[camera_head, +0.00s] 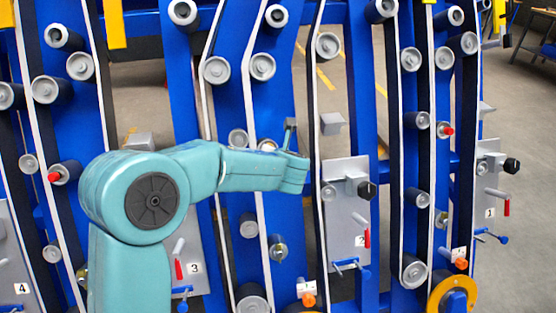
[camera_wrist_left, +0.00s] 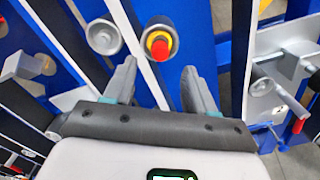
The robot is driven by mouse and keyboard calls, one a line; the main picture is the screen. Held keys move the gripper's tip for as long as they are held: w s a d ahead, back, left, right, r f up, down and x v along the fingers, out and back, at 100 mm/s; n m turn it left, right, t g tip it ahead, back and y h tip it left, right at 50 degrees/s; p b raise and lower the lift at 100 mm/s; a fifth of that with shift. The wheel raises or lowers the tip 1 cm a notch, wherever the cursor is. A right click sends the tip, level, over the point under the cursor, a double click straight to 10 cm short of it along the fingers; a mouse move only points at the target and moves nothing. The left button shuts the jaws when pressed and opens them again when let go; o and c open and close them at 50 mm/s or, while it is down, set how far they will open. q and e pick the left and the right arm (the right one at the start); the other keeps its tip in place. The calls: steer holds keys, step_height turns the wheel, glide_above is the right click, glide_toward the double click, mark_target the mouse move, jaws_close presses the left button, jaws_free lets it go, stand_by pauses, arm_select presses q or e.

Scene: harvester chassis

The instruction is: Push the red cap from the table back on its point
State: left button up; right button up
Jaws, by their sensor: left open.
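A red cap (camera_wrist_left: 160,49) with a yellow ring around it sits on the end of a grey roller in the left wrist view. It appears between the fingertips of my left gripper (camera_wrist_left: 159,68), beyond them and apart from them. My left gripper is open and empty. In the head view my left arm reaches in from the left, and part of the gripper (camera_head: 291,135) shows at its end; this cap is not clearly visible there. Other red caps show in the head view, at the left (camera_head: 54,177) and at the right (camera_head: 448,131). My right gripper is not in view.
The blue harvester frame (camera_head: 361,85) carries many grey rollers and white belts. A grey plate with a black knob (camera_head: 366,190) is right of my gripper. A yellow-orange ring (camera_head: 438,295) is at lower right. A dark table (camera_head: 533,38) stands at the far right.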

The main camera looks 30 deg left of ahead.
arm_select(q)
steer(key=v, duration=1)
steer(key=shift+s+d+r+p, duration=0.2)
steer(key=shift+s+p, duration=0.05)
steer(key=shift+p, duration=0.1)
steer(key=shift+f, duration=0.1)
steer(key=s+d+f+n+g+h+p, duration=0.1)
steer(key=s+d+f+n+g+h, duration=0.2)
steer(key=f, duration=0.4)
steer(key=s+d+f+n+g+h+p, duration=0.1)
steer(key=s+d+f+n+g+p, duration=0.1)
steer(key=s+f+n, duration=0.4)
steer(key=s+d+f+n+g+h+p, duration=0.1)
steer(key=s+d+f+g+h, duration=0.15)
steer(key=f, duration=0.55)
steer(key=s+d+f+n+g+h+p, duration=0.1)
steer(key=s+f+n, duration=0.3)
steer(key=n, duration=0.9)
steer(key=s+d+f+n+h+p, duration=0.3)
steer(key=s+f+n, duration=0.2)
steer(key=s+n, duration=0.5)
steer(key=n, duration=0.3)
steer(key=shift+s+d+g+h, duration=0.2)
steer(key=shift+s+g+h, duration=0.05)
steer(key=shift+g+h, duration=0.1)
